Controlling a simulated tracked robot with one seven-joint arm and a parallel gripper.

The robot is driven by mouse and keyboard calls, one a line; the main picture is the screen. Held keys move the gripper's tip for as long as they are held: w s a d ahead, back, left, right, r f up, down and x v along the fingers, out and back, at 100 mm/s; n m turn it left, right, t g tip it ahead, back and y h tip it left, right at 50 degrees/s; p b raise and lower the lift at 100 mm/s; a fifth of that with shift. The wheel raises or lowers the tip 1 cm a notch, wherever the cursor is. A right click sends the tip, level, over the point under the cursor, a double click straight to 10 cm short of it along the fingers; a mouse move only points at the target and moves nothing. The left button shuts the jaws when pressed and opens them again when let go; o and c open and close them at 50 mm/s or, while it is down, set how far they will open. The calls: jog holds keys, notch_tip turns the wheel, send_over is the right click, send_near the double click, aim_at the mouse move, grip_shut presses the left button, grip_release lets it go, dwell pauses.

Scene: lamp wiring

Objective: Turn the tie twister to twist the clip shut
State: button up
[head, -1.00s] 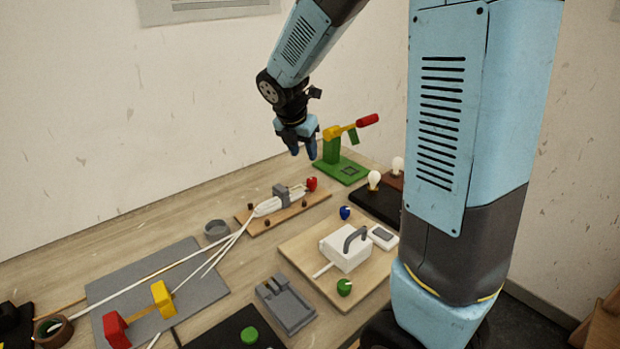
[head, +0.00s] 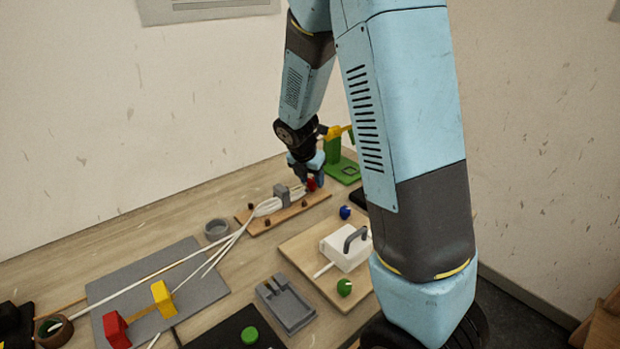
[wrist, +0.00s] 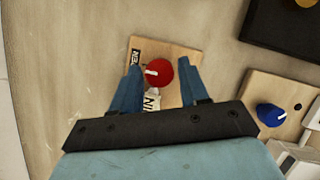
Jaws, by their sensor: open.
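The tie twister is a red knob (wrist: 158,72) with a white pointer mark, at the end of a wooden board (head: 258,226). It also shows in the head view (head: 311,185), partly hidden by my gripper. My gripper (wrist: 160,80) is open, with its blue fingers on either side of the red knob. I cannot tell whether they touch it. A grey clip block (head: 282,194) stands on the board beside the knob, with white cables (head: 266,208) running into it.
A green stand (head: 334,150) with a yellow lever is close behind my gripper. A blue knob (head: 345,212) and a white box (head: 342,250) sit on a board in front. A grey ring (head: 216,230) and a grey plate (head: 200,262) lie to the left.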

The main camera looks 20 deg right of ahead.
jog(key=shift+c, duration=0.2)
jog(key=c, duration=0.7)
jog(key=shift+a, duration=0.15)
jog(key=shift+m, duration=0.3)
jog(key=m, duration=0.1)
jog(key=m+g, duration=0.1)
jog(key=shift+w+d+m+h, duration=0.2)
jog(key=shift+d+m+h, duration=0.05)
jog(key=shift+m+h, duration=0.15)
jog(key=m+g, duration=0.1)
jog(key=m, duration=0.1)
jog(key=m+g, duration=0.1)
jog(key=m, duration=0.2)
jog(key=shift+h, duration=0.3)
jog(key=shift+m+g, duration=0.4)
jog(key=shift+m, duration=0.7)
